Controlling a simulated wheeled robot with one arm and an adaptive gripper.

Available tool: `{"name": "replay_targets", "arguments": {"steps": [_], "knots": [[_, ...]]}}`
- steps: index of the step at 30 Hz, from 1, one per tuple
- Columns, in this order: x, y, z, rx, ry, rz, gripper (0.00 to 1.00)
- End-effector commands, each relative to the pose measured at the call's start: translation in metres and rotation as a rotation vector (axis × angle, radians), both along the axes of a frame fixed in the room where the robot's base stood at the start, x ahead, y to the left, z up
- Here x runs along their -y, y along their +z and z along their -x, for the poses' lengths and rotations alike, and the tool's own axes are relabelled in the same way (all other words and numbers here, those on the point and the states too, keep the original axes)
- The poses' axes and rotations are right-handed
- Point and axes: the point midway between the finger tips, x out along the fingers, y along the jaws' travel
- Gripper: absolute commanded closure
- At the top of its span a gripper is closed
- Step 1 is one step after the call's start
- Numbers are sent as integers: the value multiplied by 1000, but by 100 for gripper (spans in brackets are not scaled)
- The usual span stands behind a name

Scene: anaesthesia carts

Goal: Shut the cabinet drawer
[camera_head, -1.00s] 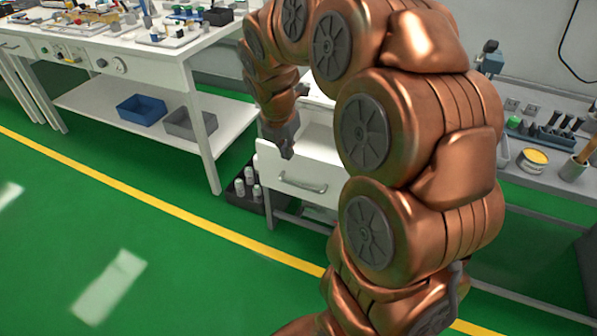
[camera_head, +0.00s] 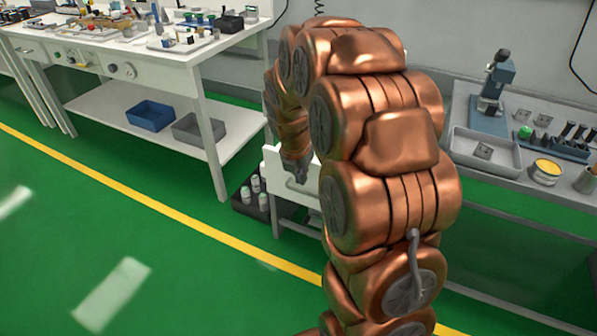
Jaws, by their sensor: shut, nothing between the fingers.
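The cabinet drawer (camera_head: 273,171) is a white box with a flat front, near the middle of the head view under my bent arm. Its left part shows; my arm hides its right side and most of its interior, and its handle is hardly visible. How far it stands open is hard to tell. My gripper (camera_head: 299,176) is shut and empty, pointing down at the drawer front. It overlaps the front in the picture; whether it touches is unclear.
A white workbench (camera_head: 185,56) with tools and a lower shelf stands to the left. A dark crate of white bottles (camera_head: 250,200) sits on the floor beside the cabinet. A grey bench (camera_head: 520,185) with a tray and microscope is at the right. Green floor in front is clear.

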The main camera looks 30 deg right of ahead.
Motion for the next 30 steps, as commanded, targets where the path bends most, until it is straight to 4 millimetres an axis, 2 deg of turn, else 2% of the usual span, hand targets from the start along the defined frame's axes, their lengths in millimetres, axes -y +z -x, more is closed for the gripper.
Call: {"name": "replay_targets", "arguments": {"steps": [3,10,24,30], "knots": [[13,2,-8,4,-3,1,100],[25,1,-14,-1,-3,-1,100],[27,2,-16,0,-1,0,100],[26,4,-26,-1,20,0,100]]}}
